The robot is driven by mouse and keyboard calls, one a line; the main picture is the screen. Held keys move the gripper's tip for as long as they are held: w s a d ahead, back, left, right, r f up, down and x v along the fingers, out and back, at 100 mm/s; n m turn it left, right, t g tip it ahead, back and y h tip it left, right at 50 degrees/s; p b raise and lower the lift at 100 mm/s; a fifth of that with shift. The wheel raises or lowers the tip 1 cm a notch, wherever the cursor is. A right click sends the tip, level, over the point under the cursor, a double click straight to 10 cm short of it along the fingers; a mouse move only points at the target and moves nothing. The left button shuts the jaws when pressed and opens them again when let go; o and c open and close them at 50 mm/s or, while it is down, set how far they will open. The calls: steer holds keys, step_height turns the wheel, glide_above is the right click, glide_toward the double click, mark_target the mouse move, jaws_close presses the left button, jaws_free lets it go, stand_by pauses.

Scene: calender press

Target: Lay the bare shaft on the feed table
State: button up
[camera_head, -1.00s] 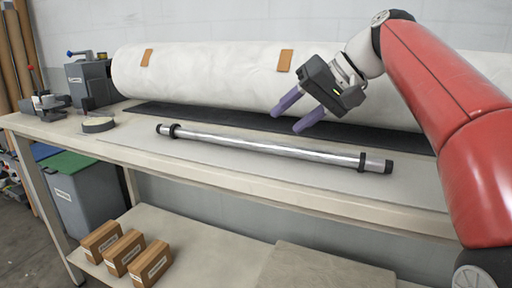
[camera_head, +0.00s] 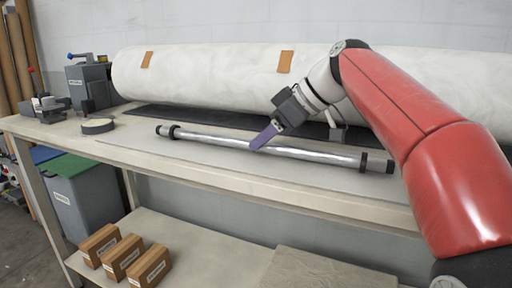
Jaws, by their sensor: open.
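The bare shaft (camera_head: 317,156) is a shiny metal bar with dark collars near both ends. It lies lengthwise on a light grey sheet on the table (camera_head: 238,178). My gripper (camera_head: 262,137) has purple fingers and is open. It reaches down from the right to the middle of the shaft, with a fingertip at or just above the bar. The fingers overlap in this view, so I cannot tell whether they touch the shaft or straddle it.
A large white roll (camera_head: 215,78) lies along the back, behind a dark strip (camera_head: 185,115). Several wooden blocks (camera_head: 121,257) sit on the lower shelf. Bins (camera_head: 85,195) stand below left.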

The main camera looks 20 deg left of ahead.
steer(key=shift+x, duration=0.9)
jaws_close()
steer(key=shift+r, duration=0.15)
